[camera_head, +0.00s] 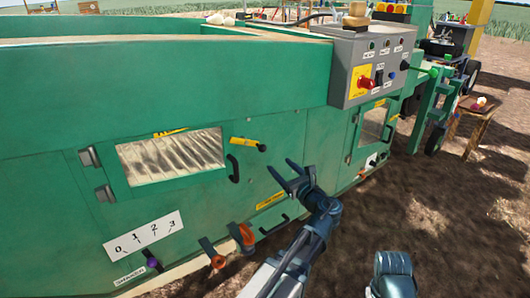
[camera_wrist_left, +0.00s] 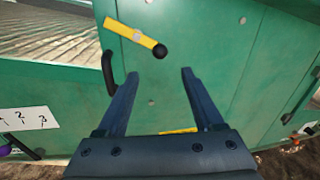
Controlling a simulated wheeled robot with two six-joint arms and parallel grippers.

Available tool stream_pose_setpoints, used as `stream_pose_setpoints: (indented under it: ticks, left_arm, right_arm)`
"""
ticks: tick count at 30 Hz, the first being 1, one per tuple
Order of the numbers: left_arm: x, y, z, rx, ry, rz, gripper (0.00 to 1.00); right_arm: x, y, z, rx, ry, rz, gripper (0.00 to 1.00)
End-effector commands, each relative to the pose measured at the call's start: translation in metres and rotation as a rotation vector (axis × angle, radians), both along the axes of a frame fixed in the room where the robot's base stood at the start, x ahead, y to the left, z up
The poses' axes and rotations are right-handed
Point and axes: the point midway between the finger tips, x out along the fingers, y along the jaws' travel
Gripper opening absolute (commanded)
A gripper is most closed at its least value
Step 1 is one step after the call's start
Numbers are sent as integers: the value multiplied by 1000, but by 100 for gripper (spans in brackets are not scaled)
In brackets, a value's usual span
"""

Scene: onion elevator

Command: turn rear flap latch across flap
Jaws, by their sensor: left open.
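A yellow latch bar (camera_head: 245,142) with a black knob at its right end sits on the green machine wall, just right of the near windowed flap (camera_head: 120,180). It lies nearly level, sloping down to the right, with the knob pointing away from the flap. In the left wrist view the latch (camera_wrist_left: 128,34) is above my fingertips. My left gripper (camera_head: 279,165) is open and empty, below and right of the knob and apart from it. It also shows in the wrist view (camera_wrist_left: 160,74).
The flap has a black handle (camera_head: 233,168) at its right edge and hinges at its left. Orange-knobbed levers (camera_head: 217,262) stick out below. A grey control box (camera_head: 365,65) juts out at the upper right. A second windowed flap (camera_head: 373,125) is further right. Bare soil lies right.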

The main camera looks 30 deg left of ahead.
Motion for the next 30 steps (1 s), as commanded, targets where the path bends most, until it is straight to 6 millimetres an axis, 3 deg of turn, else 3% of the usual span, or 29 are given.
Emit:
stream_pose_setpoints:
  ticks: [9,15,21,30]
  left_arm:
    - [37,57,0,-1,-1,4,69]
    - [53,83,0,-2,-1,1,69]
    - [60,95,0,-2,-1,1,69]
    - [61,98,0,-2,-1,0,69]
  right_arm:
    - [0,0,0,0,0,0,0]
    - [0,0,0,0,0,0,0]
    - [0,0,0,0,0,0,0]
    - [0,0,0,0,0,0,0]
